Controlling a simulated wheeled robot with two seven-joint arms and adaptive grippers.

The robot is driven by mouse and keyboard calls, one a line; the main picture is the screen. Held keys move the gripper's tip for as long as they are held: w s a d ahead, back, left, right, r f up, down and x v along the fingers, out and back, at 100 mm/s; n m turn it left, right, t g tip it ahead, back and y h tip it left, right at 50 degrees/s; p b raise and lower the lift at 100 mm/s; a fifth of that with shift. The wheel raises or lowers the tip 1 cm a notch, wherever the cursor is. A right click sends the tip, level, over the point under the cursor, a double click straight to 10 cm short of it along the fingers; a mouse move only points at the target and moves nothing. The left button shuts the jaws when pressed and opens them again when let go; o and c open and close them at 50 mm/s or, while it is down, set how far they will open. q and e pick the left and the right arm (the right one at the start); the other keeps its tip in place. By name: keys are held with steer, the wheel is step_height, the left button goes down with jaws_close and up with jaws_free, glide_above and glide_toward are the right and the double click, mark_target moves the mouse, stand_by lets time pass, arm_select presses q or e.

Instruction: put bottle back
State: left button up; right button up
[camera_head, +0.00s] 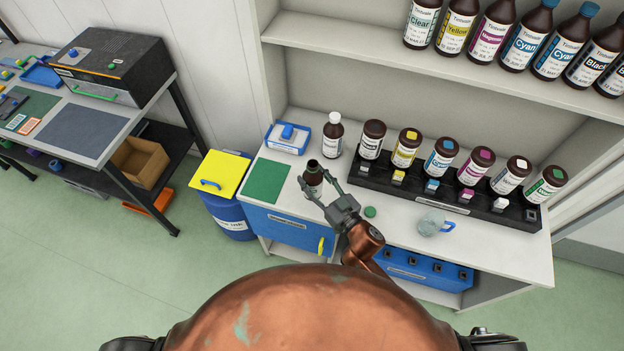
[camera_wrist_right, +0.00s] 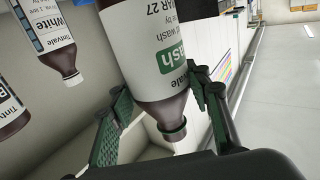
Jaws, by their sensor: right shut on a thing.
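My right gripper (camera_head: 315,187) is over the counter, its fingers closed around a dark brown bottle (camera_head: 313,174). The bottle's neck is open, with no cap on it. In the right wrist view the bottle (camera_wrist_right: 145,50) fills the middle, between the green-padded fingers of my right gripper (camera_wrist_right: 155,110). Its white label has a green patch ending in "ash". I cannot tell whether its base touches the counter. A small green cap (camera_head: 370,212) lies on the counter right of the gripper. A black stepped rack (camera_head: 440,195) holds several bottles behind. My left gripper is not in view.
A white-capped bottle (camera_head: 333,135) stands just behind the held one. A blue-rimmed tray (camera_head: 288,138) and green mat (camera_head: 266,182) lie left. A clear mug (camera_head: 430,225) with a blue handle stands right. Several ink bottles line the upper shelf (camera_head: 420,62).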

steer(key=w+f+b, duration=0.2)
steer(key=w+f, duration=0.3)
steer(key=f, duration=0.4)
steer(key=shift+w+a+f+b, duration=0.15)
steer(key=shift+w+a+b, duration=0.1)
steer(key=shift+w+b, duration=0.15)
steer(key=shift+f, duration=0.1)
steer(key=o, duration=1.3)
steer(key=shift+f, duration=0.1)
steer(key=shift+o, duration=0.2)
steer(key=v, duration=1.2)
steer(key=shift+p, duration=0.3)
